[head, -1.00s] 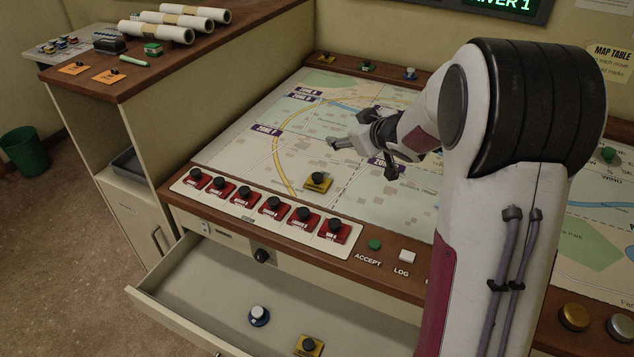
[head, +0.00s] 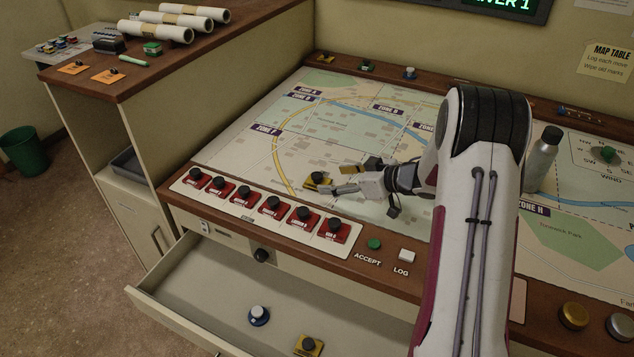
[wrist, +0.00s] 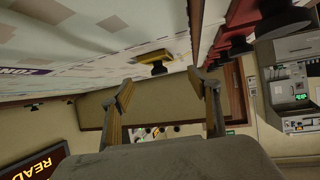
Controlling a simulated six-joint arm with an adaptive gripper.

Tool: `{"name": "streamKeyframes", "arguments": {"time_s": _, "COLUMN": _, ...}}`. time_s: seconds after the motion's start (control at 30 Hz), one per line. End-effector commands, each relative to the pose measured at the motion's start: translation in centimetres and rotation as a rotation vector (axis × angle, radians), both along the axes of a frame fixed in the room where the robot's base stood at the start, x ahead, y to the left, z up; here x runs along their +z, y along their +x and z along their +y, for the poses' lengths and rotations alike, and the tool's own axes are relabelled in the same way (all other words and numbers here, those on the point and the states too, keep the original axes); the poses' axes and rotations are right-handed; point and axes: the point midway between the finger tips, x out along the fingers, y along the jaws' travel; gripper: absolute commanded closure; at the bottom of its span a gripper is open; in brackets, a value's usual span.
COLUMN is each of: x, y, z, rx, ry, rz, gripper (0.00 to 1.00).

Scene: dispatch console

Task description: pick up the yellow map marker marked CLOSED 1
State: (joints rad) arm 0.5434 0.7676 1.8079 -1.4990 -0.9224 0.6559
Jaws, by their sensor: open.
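A yellow map marker (head: 317,183) with a black knob stands on the map, behind the row of red markers. It also shows upside down in the wrist view (wrist: 176,48), ahead of the fingers and roughly between them in the picture. A second yellow marker (head: 308,347) is in the open drawer, and a third (head: 325,58) is on the far wooden ledge. Their lettering is too small to read, so I cannot tell which says CLOSED 1. My gripper (head: 340,180) is open and empty, just right of the marker on the map; it also shows in the wrist view (wrist: 161,86).
Several red markers (head: 273,206) line the front strip, close to the yellow marker. The open drawer (head: 205,290) also holds a blue-and-white marker (head: 259,316). A grey bottle (head: 541,160) stands right of my arm. The map's left part is otherwise clear.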

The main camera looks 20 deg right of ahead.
Motion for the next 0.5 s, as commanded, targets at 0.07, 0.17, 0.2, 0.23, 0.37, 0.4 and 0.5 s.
{"name": "streamKeyframes", "arguments": {"time_s": 0.07, "x": -0.03, "y": -0.01, "z": 0.01, "rx": 0.001, "ry": 0.000, "rz": 0.000, "gripper": 0.39}}
{"name": "streamKeyframes", "arguments": {"time_s": 0.17, "x": -0.01, "y": 0.00, "z": 0.00, "rx": 0.001, "ry": 0.000, "rz": 0.000, "gripper": 0.39}}
{"name": "streamKeyframes", "arguments": {"time_s": 0.2, "x": -0.01, "y": 0.00, "z": 0.00, "rx": 0.000, "ry": 0.000, "rz": 0.000, "gripper": 0.39}}
{"name": "streamKeyframes", "arguments": {"time_s": 0.23, "x": -0.01, "y": 0.00, "z": 0.00, "rx": 0.000, "ry": 0.000, "rz": 0.000, "gripper": 0.39}}
{"name": "streamKeyframes", "arguments": {"time_s": 0.37, "x": -0.13, "y": 0.20, "z": 0.13, "rx": 0.000, "ry": 0.000, "rz": 0.000, "gripper": 0.39}}
{"name": "streamKeyframes", "arguments": {"time_s": 0.4, "x": -0.23, "y": 0.36, "z": 0.25, "rx": 0.001, "ry": 0.000, "rz": 0.000, "gripper": 0.39}}
{"name": "streamKeyframes", "arguments": {"time_s": 0.5, "x": -0.63, "y": 0.91, "z": 0.67, "rx": 0.002, "ry": 0.000, "rz": 0.001, "gripper": 0.39}}
